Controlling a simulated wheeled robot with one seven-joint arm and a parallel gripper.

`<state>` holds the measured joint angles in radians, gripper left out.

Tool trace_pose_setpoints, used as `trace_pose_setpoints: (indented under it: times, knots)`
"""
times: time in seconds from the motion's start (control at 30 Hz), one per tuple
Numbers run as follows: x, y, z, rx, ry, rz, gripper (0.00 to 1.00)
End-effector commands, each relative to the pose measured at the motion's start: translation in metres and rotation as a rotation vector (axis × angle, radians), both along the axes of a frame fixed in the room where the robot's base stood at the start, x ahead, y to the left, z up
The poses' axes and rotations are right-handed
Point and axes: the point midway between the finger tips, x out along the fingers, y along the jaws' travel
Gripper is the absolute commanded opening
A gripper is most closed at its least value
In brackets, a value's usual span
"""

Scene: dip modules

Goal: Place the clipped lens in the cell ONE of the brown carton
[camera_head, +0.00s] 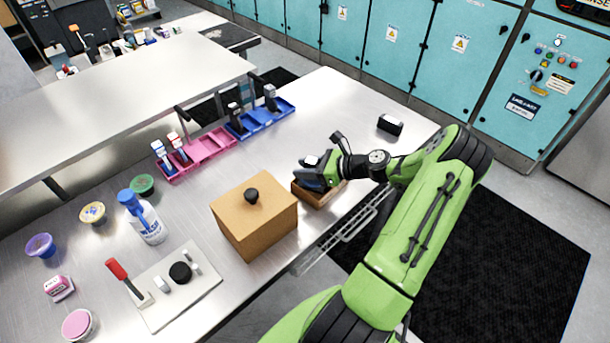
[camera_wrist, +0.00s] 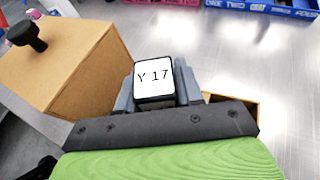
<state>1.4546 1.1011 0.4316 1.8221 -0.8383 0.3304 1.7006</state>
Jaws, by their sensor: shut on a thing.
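My gripper (camera_head: 314,178) is shut on a small block-like thing with a white top marked "Y 17" (camera_wrist: 154,78). In the wrist view it sits upright between the two grey fingers. I cannot confirm from its shape that it is the clipped lens. A low open brown carton (camera_head: 322,201) lies below my gripper in the head view. Part of the carton (camera_wrist: 246,103) also shows behind the gripper in the wrist view. My gripper hides most of its inside, and I cannot read its cell labels or tell whether the held thing touches it.
A taller closed brown box (camera_head: 255,220) with a black knob stands just left of the carton. A blue rack (camera_head: 262,120) and a pink rack (camera_head: 202,150) hold upright modules farther back. A black block (camera_head: 390,125) lies right. The steel table is clear behind the carton.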

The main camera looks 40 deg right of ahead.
Motion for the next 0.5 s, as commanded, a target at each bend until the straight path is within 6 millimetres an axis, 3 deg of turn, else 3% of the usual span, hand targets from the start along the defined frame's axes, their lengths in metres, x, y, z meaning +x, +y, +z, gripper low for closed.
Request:
trace_pose_setpoints:
  times: [0.1, 0.43, 0.47, 0.5]
  knots:
    - [0.0, 0.0, -0.022, 0.003, 0.002, -0.002, 0.05]
    - [0.0, 0.0, -0.026, 0.001, 0.0, 0.0, 0.05]
    - [0.0, 0.0, -0.025, 0.0, 0.001, -0.001, 0.4]
    - [0.0, 0.0, -0.025, 0.0, 0.001, -0.001, 0.47]
